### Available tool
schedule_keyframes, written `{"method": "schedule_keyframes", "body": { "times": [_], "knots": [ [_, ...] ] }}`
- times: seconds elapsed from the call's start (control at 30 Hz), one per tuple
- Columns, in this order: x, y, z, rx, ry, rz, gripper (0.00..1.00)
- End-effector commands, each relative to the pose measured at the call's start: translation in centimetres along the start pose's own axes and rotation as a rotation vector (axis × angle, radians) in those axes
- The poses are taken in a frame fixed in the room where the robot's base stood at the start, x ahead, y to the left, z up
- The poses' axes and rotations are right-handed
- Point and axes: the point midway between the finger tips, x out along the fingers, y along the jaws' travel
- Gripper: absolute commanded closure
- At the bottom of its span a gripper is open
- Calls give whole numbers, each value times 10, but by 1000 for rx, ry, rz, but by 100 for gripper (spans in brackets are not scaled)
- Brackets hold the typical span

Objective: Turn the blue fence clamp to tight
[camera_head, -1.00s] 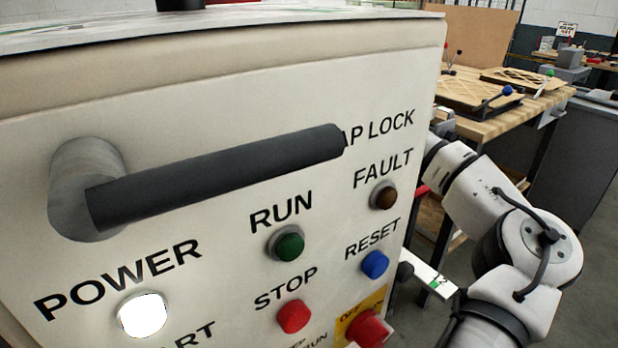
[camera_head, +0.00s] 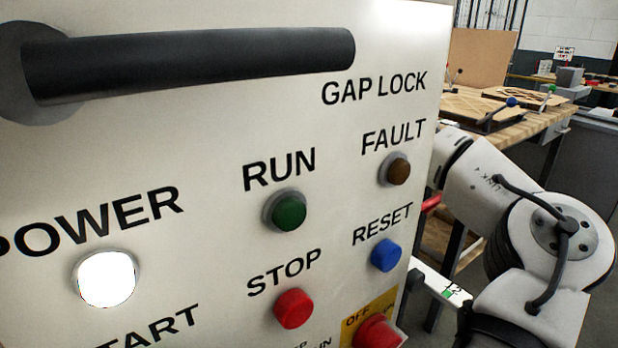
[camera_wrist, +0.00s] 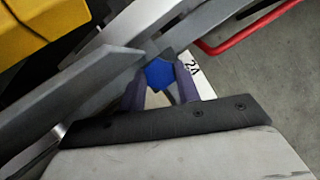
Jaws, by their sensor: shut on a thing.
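In the wrist view, the blue fence clamp (camera_wrist: 159,74) shows as a small blue knob near the middle of the picture. My gripper (camera_wrist: 161,84) is shut on it, with a dark finger on each side. The fingers hide part of the knob, and I cannot read how far it is turned. A white strip with dark lettering (camera_wrist: 195,72) lies just right of the knob. In the head view, my arm reaches behind the white control panel (camera_head: 225,130), which hides my gripper and the clamp.
The panel carries a black bar handle (camera_head: 190,62), a blue RESET button (camera_head: 386,256) and a red STOP button (camera_head: 294,308). A workbench (camera_head: 535,130) stands behind my arm. The wrist view shows grey metal bars (camera_wrist: 75,92), a red rail (camera_wrist: 245,38) and a yellow block (camera_wrist: 35,35).

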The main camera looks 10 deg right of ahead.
Motion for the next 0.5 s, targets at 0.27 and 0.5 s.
{"method": "schedule_keyframes", "body": {
  "times": [0.27, 0.5],
  "knots": [
    [0, 0, -1, 6, 3, -3, 90],
    [0, 0, -1, 5, 3, -2, 56]
  ]
}}
